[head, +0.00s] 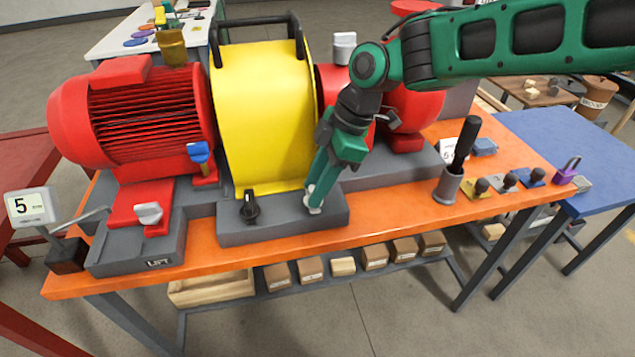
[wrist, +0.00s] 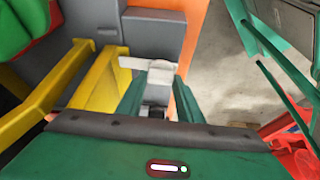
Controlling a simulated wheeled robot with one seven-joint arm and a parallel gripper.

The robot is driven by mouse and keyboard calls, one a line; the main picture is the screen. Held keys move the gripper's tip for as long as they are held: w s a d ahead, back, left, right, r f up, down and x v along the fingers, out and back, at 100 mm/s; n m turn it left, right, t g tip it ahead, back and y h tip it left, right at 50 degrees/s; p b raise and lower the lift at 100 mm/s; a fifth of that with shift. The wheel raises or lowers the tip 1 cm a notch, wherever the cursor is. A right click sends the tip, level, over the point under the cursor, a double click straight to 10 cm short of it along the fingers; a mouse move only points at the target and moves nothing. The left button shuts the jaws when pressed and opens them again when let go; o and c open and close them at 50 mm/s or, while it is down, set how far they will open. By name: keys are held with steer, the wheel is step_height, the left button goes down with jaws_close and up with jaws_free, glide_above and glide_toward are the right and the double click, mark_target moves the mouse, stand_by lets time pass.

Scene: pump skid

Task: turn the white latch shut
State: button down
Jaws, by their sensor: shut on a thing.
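The white latch (head: 314,208) sits on the grey base block at the right foot of the yellow guard (head: 262,110). My gripper (head: 317,190) reaches down onto it from above and covers most of it in the head view. In the wrist view my gripper (wrist: 150,84) has its two green fingers closed around the latch's stem. The white latch (wrist: 146,64) shows there as a pale bar lying crosswise at the fingertips. Whether it is fully turned I cannot tell.
A black knob (head: 250,207) stands left of my gripper on the same block. A pale handle (head: 148,213) and a blue one (head: 199,152) are farther left. A black-handled tool in a grey cup (head: 448,185) stands to the right. The orange table's (head: 290,238) front strip is clear.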

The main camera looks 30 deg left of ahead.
steer(key=shift+w+d+n, duration=0.15)
steer(key=shift+w+n, duration=0.25)
steer(key=shift+w, duration=0.05)
steer(key=c, duration=1.2)
jaws_free()
steer(key=shift+s, duration=0.2)
steer(key=v, duration=1)
steer(key=shift+w+r, duration=0.3)
steer(key=shift+r, duration=0.1)
